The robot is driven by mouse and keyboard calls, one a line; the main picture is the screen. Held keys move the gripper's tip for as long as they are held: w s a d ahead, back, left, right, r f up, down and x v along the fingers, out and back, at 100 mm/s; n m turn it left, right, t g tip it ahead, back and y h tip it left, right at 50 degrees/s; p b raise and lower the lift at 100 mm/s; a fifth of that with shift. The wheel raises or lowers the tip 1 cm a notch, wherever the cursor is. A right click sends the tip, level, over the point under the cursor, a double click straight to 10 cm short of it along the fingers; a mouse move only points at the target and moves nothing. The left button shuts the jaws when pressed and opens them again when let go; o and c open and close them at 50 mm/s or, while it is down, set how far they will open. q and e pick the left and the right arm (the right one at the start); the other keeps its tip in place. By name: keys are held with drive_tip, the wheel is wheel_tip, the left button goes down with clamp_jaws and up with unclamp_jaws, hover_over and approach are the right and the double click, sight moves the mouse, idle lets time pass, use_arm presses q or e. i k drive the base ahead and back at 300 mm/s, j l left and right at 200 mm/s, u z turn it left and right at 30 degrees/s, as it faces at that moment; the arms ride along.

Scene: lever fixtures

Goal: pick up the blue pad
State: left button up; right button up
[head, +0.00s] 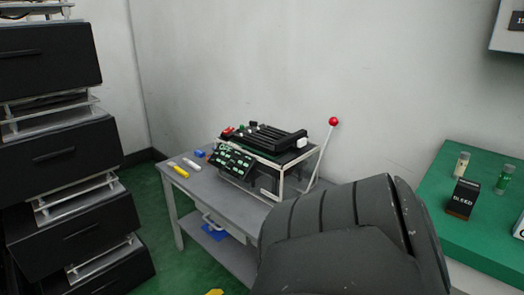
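A flat blue pad (214,231) lies low under the grey table (228,203), partly hidden by the table's frame and handle. A smaller blue block (200,153) lies on the tabletop near its left back edge. I cannot tell for certain which of the two is the task's pad. Neither of my grippers is in view.
A lever fixture (262,150) with a red-knobbed lever (333,122) stands on the table. Yellow (179,171) and white (192,164) pieces lie left. A large dark ribbed shape (345,245) blocks the lower right. Black drawers (62,150) stand left; a green-topped bench (450,220) stands right.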

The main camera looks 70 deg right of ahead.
sight(200, 153)
drive_tip(key=k+j+z, duration=0.1)
drive_tip(key=z, duration=1.65)
drive_tip(key=i+z, duration=0.1)
drive_tip(key=k, duration=0.4)
drive_tip(key=i+j+u, duration=0.45)
drive_tip(key=i+j, duration=0.2)
